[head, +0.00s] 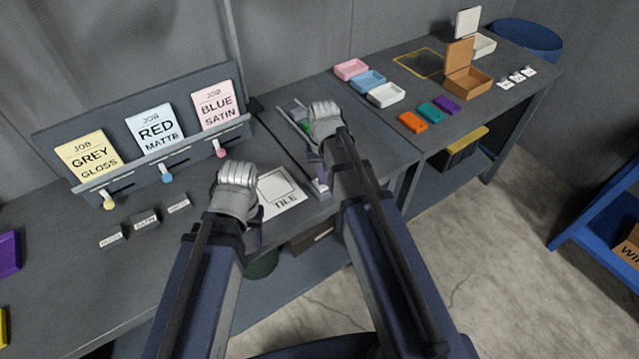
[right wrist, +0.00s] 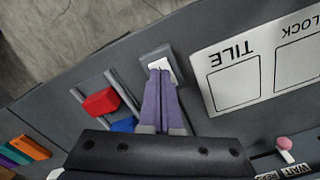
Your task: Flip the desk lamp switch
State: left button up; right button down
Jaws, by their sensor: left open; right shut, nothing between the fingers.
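A small switch with a white rocker in a grey housing (right wrist: 148,55) lies on the bench in the right wrist view. In the head view its housing (head: 320,193) shows beside the tile card, partly covered by my right arm. My right gripper (right wrist: 163,78) is shut and empty, with its purple fingertips over the rocker. I cannot tell if they press on it. In the head view the right gripper (head: 323,176) points down at the switch. My left gripper (head: 257,238) is open near the bench's front edge, mostly hidden by its own wrist. No desk lamp shows clearly.
A white TILE card (head: 283,204) lies between the two arms; it also shows in the right wrist view (right wrist: 243,85). A red block (right wrist: 101,102) sits by rails beside the switch. A rack with job cards (head: 155,128) stands behind. Colored trays (head: 385,95) are at the right.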

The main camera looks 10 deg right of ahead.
aim_at(321, 189)
jog(key=shift+f+b, duration=0.9)
dwell(0.6)
jog(key=shift+r, duration=0.1)
notch_tip(321, 189, up, 7)
jog(key=p, duration=0.7)
jog(key=shift+s+a, duration=0.2)
jog(key=s+a+f+n+b, duration=0.1)
jog(key=s+a+n, duration=0.2)
jog(key=s+a, duration=0.2)
jog(key=s+a+f+n+h+b, duration=0.1)
jog(key=s+a+f+n+b, duration=0.1)
jog(key=s+a, duration=0.3)
jog(key=s, duration=0.4)
jog(key=shift+n, duration=0.4)
